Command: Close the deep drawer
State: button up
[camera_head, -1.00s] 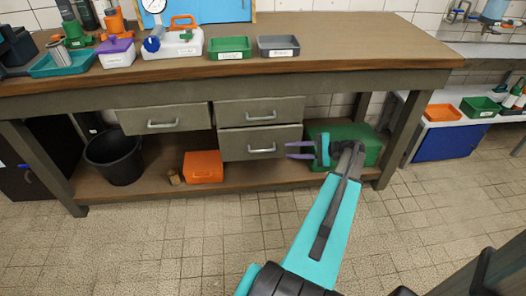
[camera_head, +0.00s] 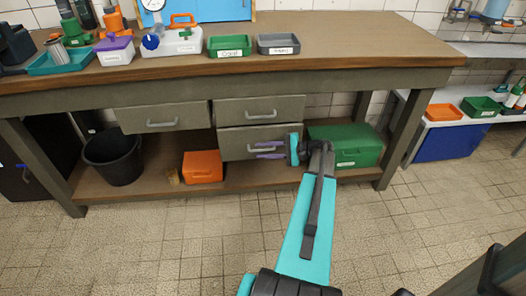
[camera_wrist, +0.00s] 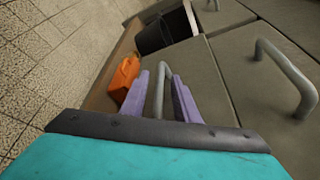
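The deep drawer (camera_head: 234,144) is a grey-brown front under the bench, below another drawer. I cannot tell how far out it stands. My gripper (camera_head: 270,150) is in front of it, with its two purple fingers above and below the bar handle (camera_head: 254,150). In the wrist view the handle (camera_wrist: 159,92) runs between the spread fingers, with a gap visible; my gripper (camera_wrist: 169,72) looks open around it, not clamped. The drawer front (camera_wrist: 203,84) fills the area beyond the fingers.
The upper drawer (camera_head: 260,108) and a left drawer (camera_head: 163,117) have similar handles. On the lower shelf are a black bucket (camera_head: 114,157), an orange box (camera_head: 202,167) and a green box (camera_head: 345,145), close to my wrist. The floor in front is clear.

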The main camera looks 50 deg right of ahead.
jog(key=shift+w+a+f, duration=0.1)
jog(key=shift+w+a, duration=0.1)
jog(key=shift+w, duration=0.1)
grip_shut()
jog(key=shift+w+d+p, duration=0.5)
jog(key=shift+w+d, duration=0.35)
jog(key=shift+w, duration=0.1)
grip_release()
dwell(0.4)
